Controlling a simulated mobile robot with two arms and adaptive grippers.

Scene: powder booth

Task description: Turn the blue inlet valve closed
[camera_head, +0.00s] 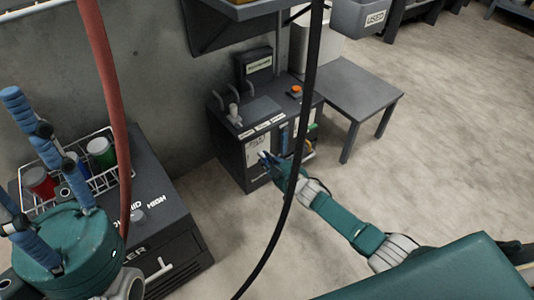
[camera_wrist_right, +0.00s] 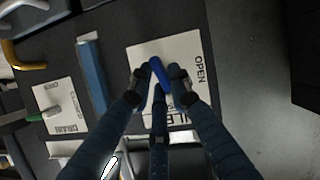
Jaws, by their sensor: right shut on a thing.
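The blue inlet valve handle (camera_wrist_right: 159,72) shows in the right wrist view against a white label plate (camera_wrist_right: 193,50) marked "OPEN" along its right side. My right gripper (camera_wrist_right: 160,84) is shut on this handle, with dark blue fingers on both sides and a third finger below. The handle is tilted slightly, and its lower part is hidden by the fingers. In the head view my right gripper (camera_head: 268,159) is at the front of a dark machine cabinet (camera_head: 230,158). My left gripper (camera_head: 12,150) is at the left, its blue fingers spread and apart, with nothing visible between them.
A green valve handle (camera_wrist_right: 44,114) by a "DRAIN" label and a yellow handle (camera_wrist_right: 10,55) lie left of the blue bar (camera_wrist_right: 92,76). A grey table (camera_head: 362,92) stands beside the cabinet. A wire basket with cans (camera_head: 108,184) sits at left. A black hose (camera_head: 300,130) crosses the head view.

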